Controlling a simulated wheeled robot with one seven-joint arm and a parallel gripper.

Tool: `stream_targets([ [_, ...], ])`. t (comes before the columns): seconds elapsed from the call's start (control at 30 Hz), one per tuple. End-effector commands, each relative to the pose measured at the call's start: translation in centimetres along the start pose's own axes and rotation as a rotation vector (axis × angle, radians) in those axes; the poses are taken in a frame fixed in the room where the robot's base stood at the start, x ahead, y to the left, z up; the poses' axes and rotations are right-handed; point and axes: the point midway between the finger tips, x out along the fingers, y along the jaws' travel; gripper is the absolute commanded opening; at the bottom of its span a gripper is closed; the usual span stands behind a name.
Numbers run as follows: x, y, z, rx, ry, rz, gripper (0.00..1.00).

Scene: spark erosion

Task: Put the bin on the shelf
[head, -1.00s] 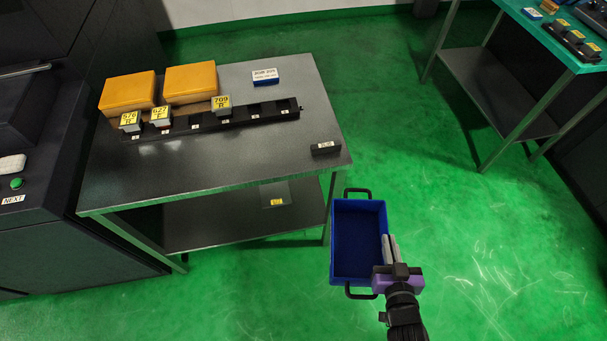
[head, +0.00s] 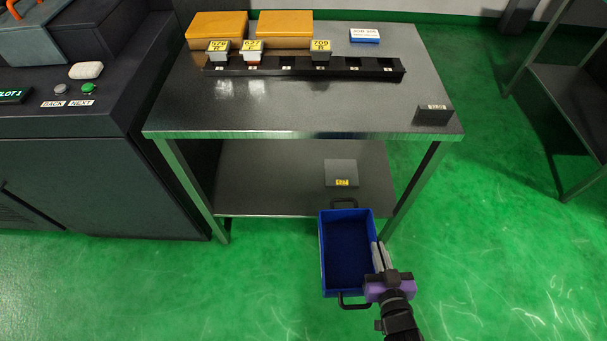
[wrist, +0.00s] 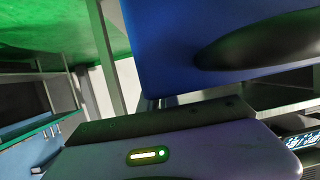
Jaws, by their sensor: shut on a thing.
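The blue bin (head: 347,252) is an open, empty tray with a black handle at each end. My gripper (head: 380,262) is shut on the bin's right side wall and holds it in front of the table. In the wrist view the bin's blue wall (wrist: 180,40) and a dark handle fill the upper right; the fingertips are not clearly seen there. The shelf (head: 270,185) is the grey lower level under the steel table. The bin's far end overlaps the shelf's front edge in the picture; I cannot tell whether it touches.
A small grey plate with a yellow label (head: 341,173) lies on the shelf's right part. The table's legs (head: 410,190) flank the shelf. The tabletop (head: 300,110) holds orange boxes and a black rack (head: 300,67). A dark machine (head: 90,170) stands left. The shelf's left and middle are clear.

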Motion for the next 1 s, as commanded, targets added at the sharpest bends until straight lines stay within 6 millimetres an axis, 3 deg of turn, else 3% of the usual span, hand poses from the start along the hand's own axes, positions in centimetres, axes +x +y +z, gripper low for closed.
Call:
stream_targets([
  [0.03, 0.9, 0.0, 2.2, 0.001, 0.005, -0.001, 0.0],
  [0.57, 5.2, 0.2, 14.9, 0.01, 0.004, 0.004, 0.0],
  [1.0, 5.4, 0.1, 16.3, 0.003, 0.004, -0.016, 0.0],
])
